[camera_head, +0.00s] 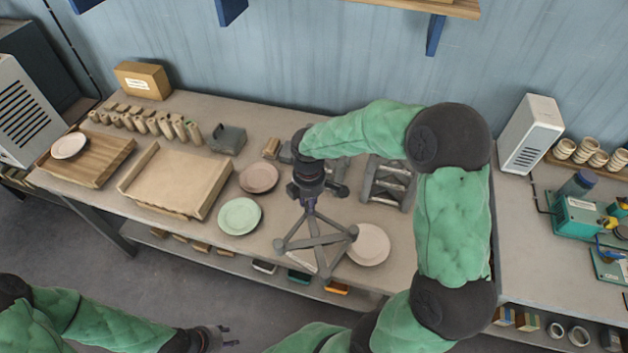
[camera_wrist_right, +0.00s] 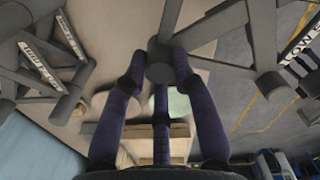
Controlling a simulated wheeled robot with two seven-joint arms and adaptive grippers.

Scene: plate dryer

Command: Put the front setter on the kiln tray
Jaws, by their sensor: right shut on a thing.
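The front setter (camera_head: 318,236) is a grey frame of crossed bars with round feet. My right gripper (camera_head: 309,206) points down and is shut on its central hub; in the right wrist view the dark fingers close on the hub (camera_wrist_right: 160,62). The setter shows over the front part of the table, partly in front of a pale pink plate. Its height above the table is unclear. The kiln tray appears to be the beige tray (camera_head: 175,180) with raised sides, left of the setter; it is empty. My left gripper (camera_head: 230,336) is open and empty, low in front of the table.
A green plate (camera_head: 239,216) and a pink plate (camera_head: 259,178) lie between tray and setter. The pale pink plate (camera_head: 369,245) lies right. Another grey rack (camera_head: 390,183) stands behind. A wooden board (camera_head: 88,165) with a plate is far left.

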